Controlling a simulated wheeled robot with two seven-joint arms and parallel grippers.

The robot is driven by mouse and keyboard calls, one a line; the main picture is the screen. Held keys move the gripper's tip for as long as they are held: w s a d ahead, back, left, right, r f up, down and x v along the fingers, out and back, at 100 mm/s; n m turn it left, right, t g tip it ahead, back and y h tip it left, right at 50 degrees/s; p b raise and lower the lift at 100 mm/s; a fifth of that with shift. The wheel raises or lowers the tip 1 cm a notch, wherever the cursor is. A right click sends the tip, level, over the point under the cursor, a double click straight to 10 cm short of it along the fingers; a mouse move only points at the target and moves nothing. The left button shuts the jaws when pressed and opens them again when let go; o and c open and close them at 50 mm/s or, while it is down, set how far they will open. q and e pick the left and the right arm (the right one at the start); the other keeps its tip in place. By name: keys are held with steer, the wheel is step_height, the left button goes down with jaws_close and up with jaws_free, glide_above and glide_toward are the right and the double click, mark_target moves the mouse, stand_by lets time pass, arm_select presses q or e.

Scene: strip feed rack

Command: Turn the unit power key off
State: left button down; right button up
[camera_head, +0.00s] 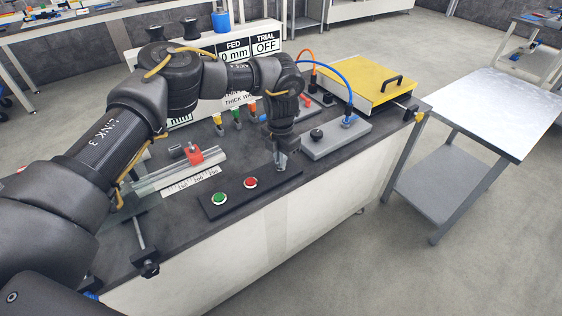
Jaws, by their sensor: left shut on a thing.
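A dark control panel (234,199) lies near the front edge of the bench. It carries a green button (219,198) and a red button (250,182). My left gripper (281,164) points down at the panel's right end, right of the red button. It is shut on the small power key there. The fingers hide the key, so I cannot tell which way it is turned. My right gripper is not in view.
A ruler rail with a red block (195,155) lies left of the panel. A grey fixture (335,138) with a black knob and a blue hose stands to the right, before a yellow-lidded box (370,82). A sign (265,43) reads TRIAL OFF. A metal side table (496,108) stands at right.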

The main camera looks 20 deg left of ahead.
arm_select(q)
steer(key=shift+m, duration=1.1)
steer(key=shift+b, duration=0.3)
steer(key=c, duration=1.6)
jaws_free()
steer(key=shift+o, duration=0.2)
step_height(320, 180, up, 11)
steer(key=b, duration=0.1)
steer(key=shift+b, duration=0.3)
steer(key=shift+d+f, duration=0.1)
